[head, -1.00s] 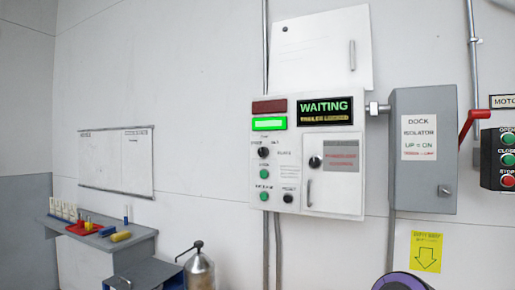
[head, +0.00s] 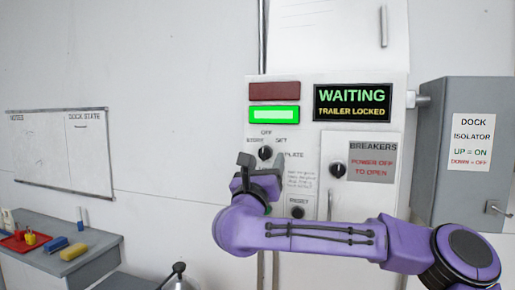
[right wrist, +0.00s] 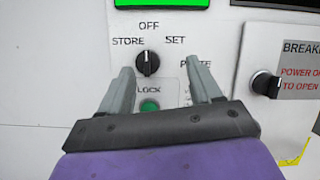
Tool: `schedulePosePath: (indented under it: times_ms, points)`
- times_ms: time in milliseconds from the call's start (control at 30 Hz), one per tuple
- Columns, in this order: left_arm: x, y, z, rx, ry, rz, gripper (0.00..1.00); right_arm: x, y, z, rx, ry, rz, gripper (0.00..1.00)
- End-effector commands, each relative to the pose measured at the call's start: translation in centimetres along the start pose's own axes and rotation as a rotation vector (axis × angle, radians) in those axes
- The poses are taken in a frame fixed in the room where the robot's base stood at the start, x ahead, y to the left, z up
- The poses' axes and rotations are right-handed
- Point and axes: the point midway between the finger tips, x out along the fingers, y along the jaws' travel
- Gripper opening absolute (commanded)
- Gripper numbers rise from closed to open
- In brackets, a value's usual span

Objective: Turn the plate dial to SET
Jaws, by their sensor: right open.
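The plate dial (head: 265,153) is a black knob on the white control panel, with STORE, OFF and SET printed around it. In the right wrist view the dial (right wrist: 147,62) has its pale mark pointing up toward OFF. My right gripper (head: 259,168) is in front of the panel, just below the dial in the head view. In the right wrist view its two grey fingers (right wrist: 164,80) are apart and empty, below and to either side of the dial. I cannot tell whether they touch the panel. My left gripper is not in view.
A green LOCK button (right wrist: 150,105) sits below the dial, between the fingers. The breaker knob (head: 338,169) is to the right on its cover. The display (head: 352,103) reads WAITING, TRAILER LOCKED. The grey isolator box (head: 460,150) stands out at the right.

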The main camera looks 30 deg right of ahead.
Motion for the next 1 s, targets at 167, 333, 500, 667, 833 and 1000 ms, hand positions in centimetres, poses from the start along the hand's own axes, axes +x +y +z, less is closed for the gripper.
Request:
schedulePosePath:
  times_ms: [167, 333, 500, 667, 833, 1000]
  points:
    - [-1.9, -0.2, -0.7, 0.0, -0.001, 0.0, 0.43, 3.8, 2.2, -0.8, -0.018, 0.014, 0.009, 0.64]
    - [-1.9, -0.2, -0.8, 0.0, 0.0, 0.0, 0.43, 4.5, 3.2, -1.4, -0.021, 0.014, 0.018, 0.64]
    - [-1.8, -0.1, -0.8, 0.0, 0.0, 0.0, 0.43, 4.6, 3.2, -1.5, -0.023, 0.015, 0.016, 0.6]
    - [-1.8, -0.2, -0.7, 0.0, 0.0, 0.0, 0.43, 4.7, 3.0, -1.5, -0.022, 0.016, 0.013, 0.08]
    - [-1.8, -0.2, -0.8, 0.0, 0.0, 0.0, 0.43, 4.6, 2.9, -1.4, -0.021, 0.014, 0.013, 0.08]
    - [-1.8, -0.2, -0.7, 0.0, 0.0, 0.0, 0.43, 4.6, 3.0, -1.3, -0.018, 0.011, 0.014, 0.08]
